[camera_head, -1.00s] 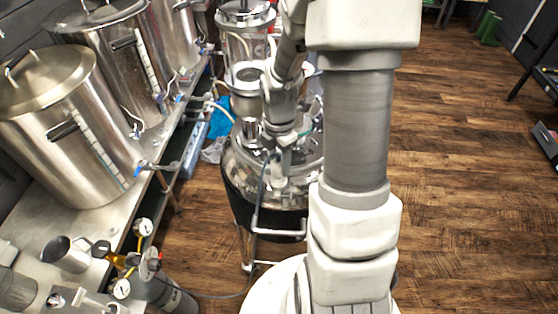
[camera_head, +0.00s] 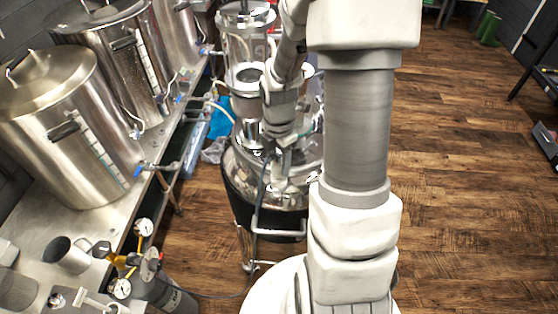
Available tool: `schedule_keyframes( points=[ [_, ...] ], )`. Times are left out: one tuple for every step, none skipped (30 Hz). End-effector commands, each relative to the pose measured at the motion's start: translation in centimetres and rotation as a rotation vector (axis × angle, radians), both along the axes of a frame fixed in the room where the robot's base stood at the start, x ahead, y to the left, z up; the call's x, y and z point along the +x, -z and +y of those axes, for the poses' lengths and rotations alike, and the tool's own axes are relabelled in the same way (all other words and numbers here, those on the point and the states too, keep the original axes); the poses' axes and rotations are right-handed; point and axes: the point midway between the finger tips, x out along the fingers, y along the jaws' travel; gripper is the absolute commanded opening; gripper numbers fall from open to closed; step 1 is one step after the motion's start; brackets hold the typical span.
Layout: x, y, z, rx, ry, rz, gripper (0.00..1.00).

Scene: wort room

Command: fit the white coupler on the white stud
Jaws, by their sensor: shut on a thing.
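My gripper (camera_head: 284,147) points down over the domed lid of a steel vessel (camera_head: 262,190) in the middle of the head view. It is shut on the white coupler, which is small and mostly hidden between the fingers. A thin dark hose (camera_head: 262,182) hangs from beside the gripper and runs down the vessel's left side toward a gas bottle. The white stud cannot be made out among the pale fittings on the lid under the gripper. I cannot tell whether the coupler touches it.
Large steel pots (camera_head: 70,135) stand on a steel bench (camera_head: 95,222) at the left. A gas bottle (camera_head: 172,296) with a brass regulator (camera_head: 122,260) stands at lower left. A clear cylinder (camera_head: 246,42) rises behind the gripper. The wooden floor (camera_head: 460,200) at right is clear.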

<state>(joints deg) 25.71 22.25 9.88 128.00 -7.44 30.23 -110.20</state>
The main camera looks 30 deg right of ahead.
Motion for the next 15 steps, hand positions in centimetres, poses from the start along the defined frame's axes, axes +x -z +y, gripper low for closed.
schedule_keyframes(
  points=[
    [0.00, 0.02, 0.00, 0.000, 0.000, 0.000, 0.00],
    [0.00, 0.05, 0.00, 0.000, 0.000, 0.000, 0.00],
    [0.00, 0.09, 0.00, 0.000, 0.000, 0.000, 0.00],
    [0.00, 0.14, 0.00, 0.000, 0.000, 0.000, 0.00],
    [-0.01, 0.19, 0.00, 0.000, 0.000, 0.000, 0.00],
    [0.00, 0.27, 0.00, 0.000, 0.000, 0.000, 0.00],
    [-0.01, 0.33, 0.00, 0.000, 0.000, 0.000, 0.00],
    [-0.01, 0.40, 0.00, 0.000, 0.000, 0.000, 0.00],
    [-0.01, 0.48, 0.00, 0.000, 0.000, 0.000, 0.00],
    [-0.01, 0.55, 0.00, 0.000, 0.000, 0.000, 0.00],
    [-0.01, 0.61, 0.00, 0.000, 0.000, 0.000, 0.00],
    [-0.01, 0.69, 0.00, 0.000, 0.000, 0.000, 0.00],
    [-0.01, 0.75, 0.00, 0.000, 0.000, 0.000, 0.00],
    [-0.01, 0.81, 0.00, 0.000, 0.000, 0.000, 0.00],
    [-0.01, 0.89, 0.01, 0.000, 0.000, 0.001, 0.00]
  ],
)
